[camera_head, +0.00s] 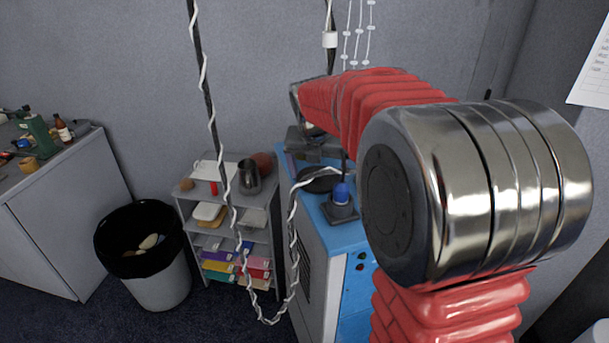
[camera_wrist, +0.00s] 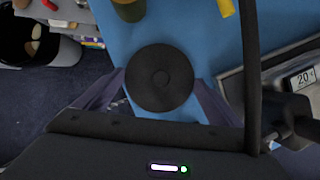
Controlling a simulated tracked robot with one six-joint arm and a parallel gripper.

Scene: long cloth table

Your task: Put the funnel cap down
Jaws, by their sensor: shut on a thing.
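The cap is over the blue worktop (camera_wrist: 195,40). In the head view a dark round shape (camera_head: 316,184), likely the cap, shows over the blue cabinet top (camera_head: 315,208). My red arm covers part of that area, and my gripper is hard to make out there. I cannot tell whether the cap touches the surface.
A device with a small display (camera_wrist: 302,79) is at the right in the wrist view. A shelf (camera_head: 225,230) and a black-lined bin (camera_head: 158,285) stand left. A cable (camera_head: 292,240) hangs beside the cabinet.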

